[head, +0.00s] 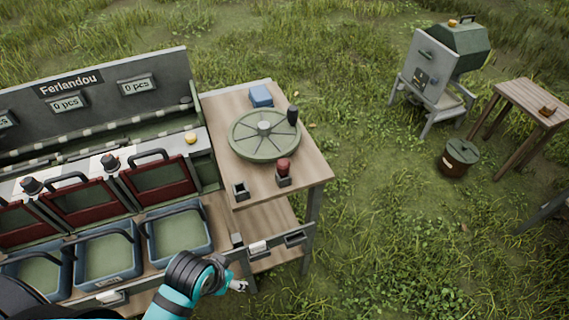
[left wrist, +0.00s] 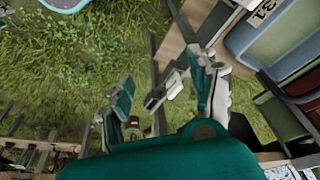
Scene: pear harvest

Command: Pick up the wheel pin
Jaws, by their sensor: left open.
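A small pin with a dark red knob (head: 284,166), probably the wheel pin, stands in a small dark holder at the front right of the wooden table top (head: 310,175). A green spoked wheel (head: 255,141) lies flat behind it, with a dark upright handle (head: 293,115) on its rim. My left gripper (head: 238,286) is low in front of the table, below and to the left of the red knob and apart from it. In the left wrist view the left gripper (left wrist: 165,100) is open, with nothing held between its fingers. The red knob is not visible there. My right gripper is not in view.
A second small dark holder (head: 240,191) is on the table's front left. Below are a slotted rail with a white piece (head: 258,247) and blue trays (head: 178,233). A blue box (head: 261,96) sits at the back.

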